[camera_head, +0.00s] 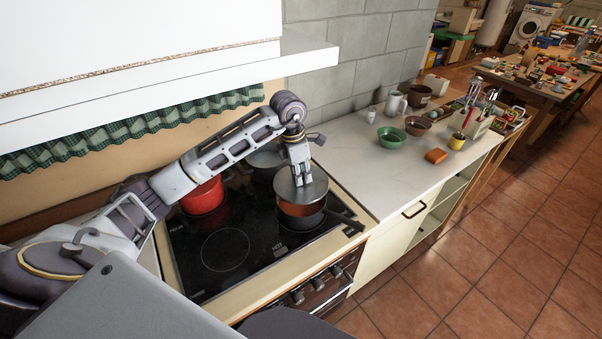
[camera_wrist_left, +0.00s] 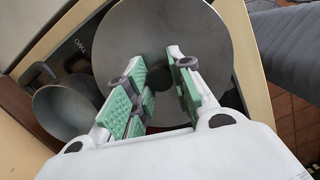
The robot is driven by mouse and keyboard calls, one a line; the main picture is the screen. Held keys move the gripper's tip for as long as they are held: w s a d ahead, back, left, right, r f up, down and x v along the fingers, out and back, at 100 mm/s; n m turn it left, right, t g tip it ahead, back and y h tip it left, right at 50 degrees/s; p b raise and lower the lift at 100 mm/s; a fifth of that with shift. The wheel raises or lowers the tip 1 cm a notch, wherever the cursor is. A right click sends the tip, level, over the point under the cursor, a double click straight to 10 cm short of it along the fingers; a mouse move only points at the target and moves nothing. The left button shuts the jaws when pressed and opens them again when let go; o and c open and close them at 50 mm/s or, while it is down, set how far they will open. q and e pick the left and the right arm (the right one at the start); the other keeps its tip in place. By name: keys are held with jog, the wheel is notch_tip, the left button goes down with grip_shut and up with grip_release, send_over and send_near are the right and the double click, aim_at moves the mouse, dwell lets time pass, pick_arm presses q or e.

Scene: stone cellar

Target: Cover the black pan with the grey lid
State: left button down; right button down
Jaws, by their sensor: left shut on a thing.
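The grey lid (camera_head: 313,190) is a round flat disc over the black pan (camera_head: 298,222) on the front right of the hob. A brown-orange band shows between the lid's near edge and the pan's dark lower side, and I cannot tell whether the lid touches the rim. The pan's black handle points to the lower right. My left gripper (camera_head: 301,184) comes down from above, shut on the lid's knob. In the left wrist view, the fingers (camera_wrist_left: 154,80) close around the dark knob at the middle of the lid (camera_wrist_left: 205,40). My right gripper is out of view.
A red pot (camera_head: 203,197) and a grey pot (camera_head: 266,159) stand on the back of the hob (camera_head: 222,268). The front left burner is clear. The counter (camera_head: 357,165) at right holds bowls, mugs and an orange block (camera_head: 436,156). A white cupboard overhangs at upper left.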

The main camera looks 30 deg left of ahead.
pick_arm(q)
jog(key=shift+f, duration=0.25)
jog(key=shift+f+b, duration=0.6)
jog(key=shift+f, duration=0.35)
jog(key=shift+f+b, duration=0.5)
jog(key=shift+f, duration=0.55)
jog(key=shift+f+b, duration=0.7)
jog(key=shift+f, duration=0.15)
jog(key=c, duration=1.2)
grip_release()
jog(key=shift+o, duration=0.2)
